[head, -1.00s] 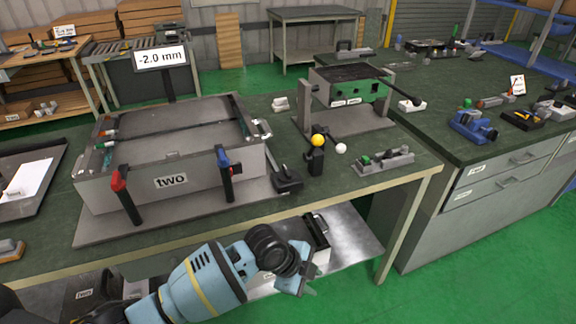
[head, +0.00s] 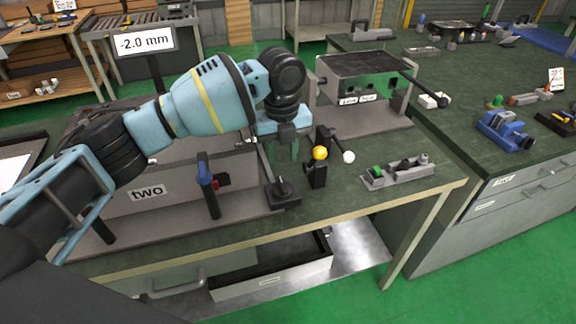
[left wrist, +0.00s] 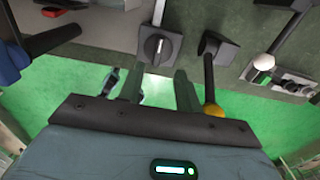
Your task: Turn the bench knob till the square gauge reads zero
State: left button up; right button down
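The bench knob (head: 285,190) is a small black knob on a dark square base near the front edge of the bench. In the left wrist view the knob (left wrist: 158,46) is ahead of the fingers, with a pale pointer line on it. The square gauge (head: 146,42) is a white sign on a post and reads -2.0 mm. My left gripper (head: 289,148) is above and behind the knob in the head view, apart from it. In the left wrist view its fingers (left wrist: 158,88) are spread with nothing between them. My right gripper is not in view.
A yellow-ball lever (head: 320,153) and a white-ball lever (head: 349,157) stand close right of the knob. A small fixture (head: 398,171) lies right. My arm covers much of the box.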

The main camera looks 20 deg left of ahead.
aim_at(282, 184)
pick_arm(q)
jog(key=shift+s, duration=0.4)
jog(key=shift+f, duration=0.4)
jog(key=shift+w+f, duration=0.1)
jog(key=shift+f, duration=3.4)
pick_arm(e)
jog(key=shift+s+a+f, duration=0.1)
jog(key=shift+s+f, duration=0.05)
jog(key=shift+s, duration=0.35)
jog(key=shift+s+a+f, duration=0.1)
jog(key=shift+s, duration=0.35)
pick_arm(q)
grip_shut()
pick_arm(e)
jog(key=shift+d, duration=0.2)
